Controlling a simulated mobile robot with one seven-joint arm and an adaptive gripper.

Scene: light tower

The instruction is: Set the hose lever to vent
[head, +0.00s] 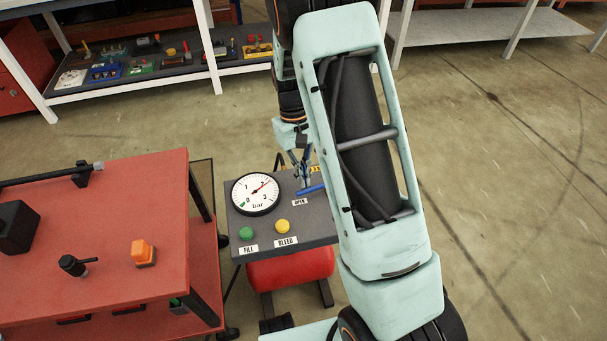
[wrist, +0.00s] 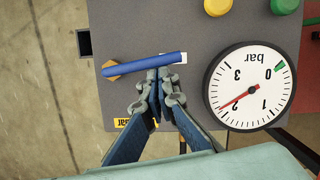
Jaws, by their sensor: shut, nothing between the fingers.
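The hose lever (wrist: 145,67) is a blue bar on a brass pivot (wrist: 113,69) at the grey panel; it also shows in the head view (head: 312,189). Its free end points toward a small white label (wrist: 181,57), which reads OPEN in the head view (head: 300,202). A yellow label (wrist: 122,123) lies on the other side of the gripper, its text mostly hidden. My gripper (wrist: 160,82) is shut and empty, its tips close beside the lever's free half on the yellow-label side; I cannot tell whether they touch. In the head view my arm hides the lever's pivot end.
A round bar gauge (head: 256,194) reads about 2. Green FILL (head: 246,233) and yellow BLEED (head: 282,226) buttons sit on the panel (head: 318,236). A red cart (head: 100,225) stands at the left. A red tank (head: 290,270) is below the panel.

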